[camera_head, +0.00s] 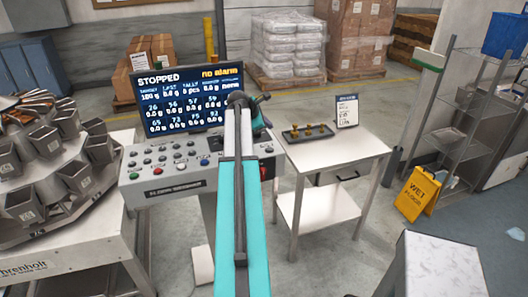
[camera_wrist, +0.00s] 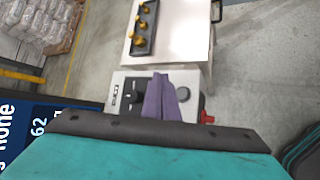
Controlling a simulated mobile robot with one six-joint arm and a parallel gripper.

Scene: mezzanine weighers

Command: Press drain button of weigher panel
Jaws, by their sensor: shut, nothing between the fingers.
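The weigher panel (camera_head: 135,190) is a grey sloped console with rows of small green, red, white, blue and dark buttons. Their labels are too small to read, so I cannot tell which is the drain button. Its dark screen (camera_head: 188,98) reads STOPPED and "no alarm". My teal arm crosses in front of the console's right part and hides some of it; my gripper is mostly hidden there. In the wrist view my gripper (camera_wrist: 161,97) shows purple fingers, shut and empty, over the console's right end, between a black knob (camera_wrist: 134,97) and a round grey button (camera_wrist: 184,88). Contact cannot be told.
A red switch (camera_wrist: 207,118) sticks out at the console's side. A white table (camera_head: 335,150) to the right holds a dark tray (camera_head: 308,132) with brass weights and a sign. The multihead weigher (camera_head: 75,220) stands left. A yellow wet-floor sign (camera_head: 418,190) stands right.

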